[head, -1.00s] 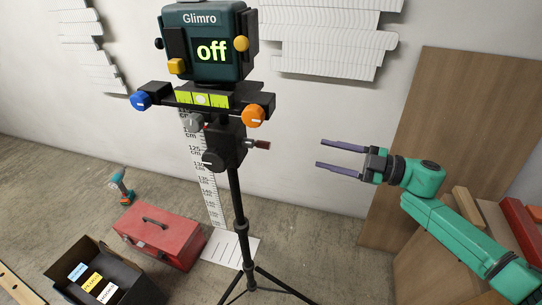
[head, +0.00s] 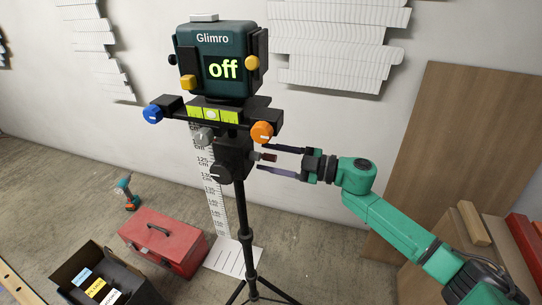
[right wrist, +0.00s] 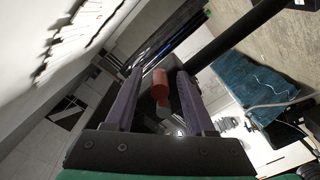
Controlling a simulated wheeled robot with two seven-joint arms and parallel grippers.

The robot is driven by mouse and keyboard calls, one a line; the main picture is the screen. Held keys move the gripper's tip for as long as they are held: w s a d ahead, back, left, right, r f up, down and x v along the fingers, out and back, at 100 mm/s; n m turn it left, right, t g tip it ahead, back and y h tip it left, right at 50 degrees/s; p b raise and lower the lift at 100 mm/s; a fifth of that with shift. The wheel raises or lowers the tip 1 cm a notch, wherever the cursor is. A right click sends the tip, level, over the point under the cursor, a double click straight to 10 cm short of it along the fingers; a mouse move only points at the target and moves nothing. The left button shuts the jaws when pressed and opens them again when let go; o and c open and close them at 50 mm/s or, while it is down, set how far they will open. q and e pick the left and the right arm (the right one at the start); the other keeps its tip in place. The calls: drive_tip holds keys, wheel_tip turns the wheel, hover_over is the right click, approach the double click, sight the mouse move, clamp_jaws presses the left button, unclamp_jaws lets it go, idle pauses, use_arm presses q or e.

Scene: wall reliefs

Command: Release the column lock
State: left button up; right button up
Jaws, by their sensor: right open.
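A dark instrument marked Glimro (head: 213,58), its display reading "off", stands on a black tripod head (head: 236,150). A small red-brown handle on a grey stem (head: 268,157) sticks out from the right side of the head. It also shows as a red cylinder in the right wrist view (right wrist: 160,82). My right gripper (head: 265,159) is open, its two fingers on either side of the handle with gaps visible in the wrist view. No label shows which part is the column lock. My left gripper is not in view.
An orange knob (head: 262,132), a blue knob (head: 153,114), a grey knob (head: 204,136) and a black knob (head: 221,174) sit close by. The thin tripod column (head: 240,215) stands below. A red toolbox (head: 163,240) and an open black box (head: 77,262) lie on the floor.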

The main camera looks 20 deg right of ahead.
clamp_jaws()
drive_tip(key=shift+n, duration=0.3)
drive_tip(key=n, duration=0.1)
drive_tip(key=r+n, duration=0.1)
drive_tip(key=n+b, duration=0.1)
drive_tip(key=shift+w+d+r, duration=0.15)
drive_tip(key=shift+w+d, duration=0.1)
drive_tip(key=shift+w, duration=0.05)
drive_tip(key=shift+w+r+n+b, duration=0.1)
drive_tip(key=shift+r+n+b, duration=0.3)
drive_tip(key=shift+n, duration=0.6)
drive_tip(key=shift+w+r+n+b, duration=0.1)
drive_tip(key=shift+r+n+b, duration=0.3)
drive_tip(key=shift+n, duration=0.6)
drive_tip(key=shift+r, duration=0.15)
unclamp_jaws()
drive_tip(key=shift+s, duration=0.1)
